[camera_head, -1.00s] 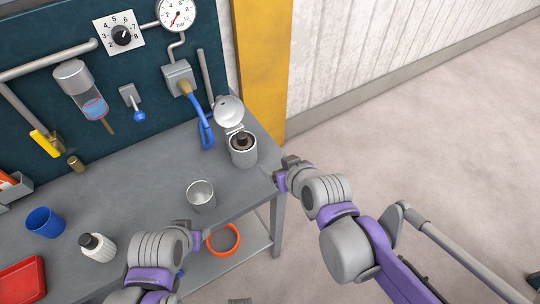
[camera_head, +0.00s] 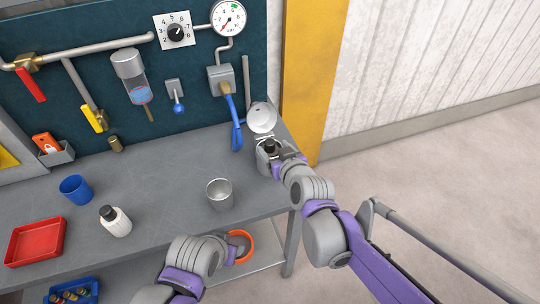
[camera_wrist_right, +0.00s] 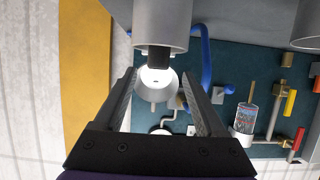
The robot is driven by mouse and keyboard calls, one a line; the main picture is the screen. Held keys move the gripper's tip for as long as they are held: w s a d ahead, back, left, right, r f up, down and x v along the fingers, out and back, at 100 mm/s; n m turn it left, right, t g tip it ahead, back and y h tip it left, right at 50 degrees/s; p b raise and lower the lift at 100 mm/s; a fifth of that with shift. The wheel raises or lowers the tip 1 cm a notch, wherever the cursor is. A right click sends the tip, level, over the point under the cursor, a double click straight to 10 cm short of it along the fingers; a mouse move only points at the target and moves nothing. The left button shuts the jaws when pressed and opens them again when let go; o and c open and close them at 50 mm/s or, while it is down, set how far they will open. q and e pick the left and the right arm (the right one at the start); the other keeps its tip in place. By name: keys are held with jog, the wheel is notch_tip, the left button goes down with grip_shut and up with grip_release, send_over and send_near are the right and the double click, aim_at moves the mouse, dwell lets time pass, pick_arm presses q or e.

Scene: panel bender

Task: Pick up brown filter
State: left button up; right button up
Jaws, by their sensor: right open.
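A grey canister (camera_head: 261,160) stands at the right end of the bench, its white round lid (camera_head: 262,118) tipped open behind it. A dark piece (camera_head: 272,146) shows at its mouth; it looks nearly black, and I cannot tell whether it is the brown filter. In the right wrist view the canister (camera_wrist_right: 162,22) and dark piece (camera_wrist_right: 159,57) appear upside down. My right gripper (camera_wrist_right: 158,76) is open, its fingers on either side of the line to the dark piece, with nothing visibly held. My left gripper (camera_head: 230,247) is low at the bench's front, its jaws unclear.
A metal cup (camera_head: 219,194), white bottle (camera_head: 115,221), blue cup (camera_head: 76,188) and red tray (camera_head: 36,240) stand on the bench. A small brass-brown cylinder (camera_head: 116,144) is at the back. A blue hose (camera_head: 236,136) hangs left of the canister. An orange ring (camera_head: 240,246) is below.

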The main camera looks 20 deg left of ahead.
aim_at(272, 145)
jog(key=shift+x, duration=2.65)
jog(key=shift+d, duration=0.2)
grip_shut()
